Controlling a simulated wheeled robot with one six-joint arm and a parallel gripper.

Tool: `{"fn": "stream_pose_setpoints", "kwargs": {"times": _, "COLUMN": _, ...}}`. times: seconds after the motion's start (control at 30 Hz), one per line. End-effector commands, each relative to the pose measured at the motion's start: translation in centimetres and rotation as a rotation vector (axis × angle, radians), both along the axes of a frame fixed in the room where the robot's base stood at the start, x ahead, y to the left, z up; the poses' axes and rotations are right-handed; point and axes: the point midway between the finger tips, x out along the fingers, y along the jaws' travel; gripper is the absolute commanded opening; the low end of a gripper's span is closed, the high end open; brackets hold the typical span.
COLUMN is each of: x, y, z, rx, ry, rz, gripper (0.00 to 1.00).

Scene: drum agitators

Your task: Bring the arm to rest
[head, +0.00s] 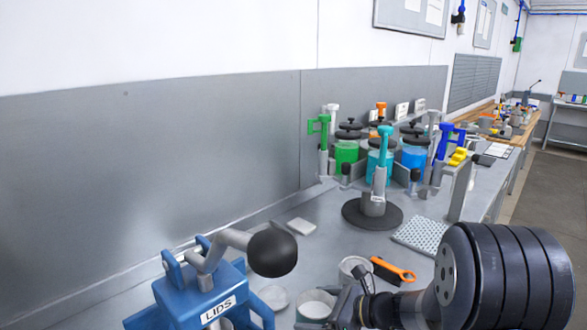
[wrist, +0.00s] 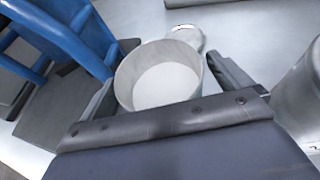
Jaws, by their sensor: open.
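My gripper (head: 345,303) is low over the bench at the front of the head view, with the black-ringed arm link behind it. In the wrist view my gripper (wrist: 166,72) is open, one finger on each side of a pale round cup (wrist: 128,72) with a white inside. The cup (head: 315,306) also shows in the head view, just left of my gripper. I cannot tell whether the fingers touch it.
A blue press marked LIDS (head: 200,292) with a black-knobbed lever stands close on the left. An orange-handled tool (head: 393,270), another round pot (head: 354,268) and a teal-topped agitator (head: 379,180) are beyond. Coloured jars (head: 347,150) stand farther back.

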Motion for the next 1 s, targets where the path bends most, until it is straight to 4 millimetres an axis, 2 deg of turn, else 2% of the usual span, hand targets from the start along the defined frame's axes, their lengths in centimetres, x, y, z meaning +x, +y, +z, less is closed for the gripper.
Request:
{"fn": "stream_pose_setpoints", "kwargs": {"times": 0.03, "x": 0.3, "y": 0.9, "z": -0.4, "rx": 0.0, "ry": 0.002, "rz": 0.004, "gripper": 0.98}}
{"fn": "stream_pose_setpoints", "kwargs": {"times": 0.07, "x": 0.4, "y": 0.9, "z": -1.1, "rx": -0.001, "ry": 0.002, "rz": 0.001, "gripper": 0.98}}
{"fn": "stream_pose_setpoints", "kwargs": {"times": 0.1, "x": 0.4, "y": 0.8, "z": 0.1, "rx": -0.001, "ry": -0.001, "rz": -0.001, "gripper": 0.98}}
{"fn": "stream_pose_setpoints", "kwargs": {"times": 0.2, "x": 0.4, "y": 0.7, "z": 1.3, "rx": -0.001, "ry": -0.005, "rz": -0.001, "gripper": 0.98}}
{"fn": "stream_pose_setpoints", "kwargs": {"times": 0.5, "x": 0.4, "y": 0.7, "z": 2.7, "rx": 0.0, "ry": 0.0, "rz": -0.001, "gripper": 0.98}}
{"fn": "stream_pose_setpoints", "kwargs": {"times": 0.83, "x": 0.4, "y": 0.7, "z": 2.4, "rx": 0.001, "ry": 0.002, "rz": -0.001, "gripper": 0.98}}
{"fn": "stream_pose_setpoints", "kwargs": {"times": 1.0, "x": 0.3, "y": 0.7, "z": 0.6, "rx": 0.002, "ry": 0.006, "rz": -0.001, "gripper": 0.98}}
